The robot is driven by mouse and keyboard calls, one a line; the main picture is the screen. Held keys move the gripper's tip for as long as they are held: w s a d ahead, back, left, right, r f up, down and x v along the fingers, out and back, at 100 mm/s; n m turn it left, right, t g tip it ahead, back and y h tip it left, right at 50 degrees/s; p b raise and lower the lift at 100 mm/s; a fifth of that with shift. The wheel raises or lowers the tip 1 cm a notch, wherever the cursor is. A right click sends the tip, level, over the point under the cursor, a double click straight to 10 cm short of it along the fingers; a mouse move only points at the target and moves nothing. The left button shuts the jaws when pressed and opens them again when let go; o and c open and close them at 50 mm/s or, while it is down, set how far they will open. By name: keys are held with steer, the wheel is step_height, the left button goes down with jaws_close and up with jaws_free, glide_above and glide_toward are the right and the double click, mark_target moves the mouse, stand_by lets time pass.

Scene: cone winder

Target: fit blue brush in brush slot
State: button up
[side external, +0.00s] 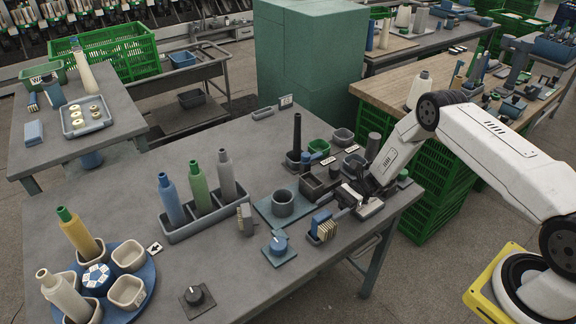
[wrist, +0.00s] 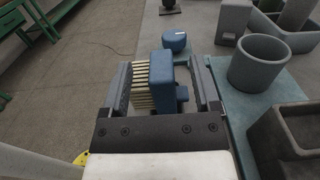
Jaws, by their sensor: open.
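The blue brush (side external: 321,226) has a blue back and pale bristles and stands near the front edge of the grey table. In the wrist view the blue brush (wrist: 160,82) is between my two fingers, bristles facing the left finger, with a narrow gap to the right finger. My gripper (side external: 338,207) is low at the brush; it also shows in the wrist view (wrist: 161,66), open around the brush. I cannot tell for certain which holder is the brush slot; a dark open box (side external: 313,187) is beside the gripper, also in the wrist view (wrist: 288,138).
A grey cup (side external: 283,203) stands on a blue-green plate beside the brush. A blue dial (side external: 278,244) is left of the brush. A tray of bottles (side external: 200,222) stands further left, and a black cone (side external: 297,135) stands behind. The table's front edge is close to the brush.

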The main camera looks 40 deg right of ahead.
mark_target(322, 215)
steer(key=shift+a+f, duration=0.25)
steer(key=shift+a, duration=0.5)
steer(key=shift+a+f, duration=0.2)
steer(key=shift+a, duration=0.55)
jaws_close()
steer(key=shift+r, duration=0.2)
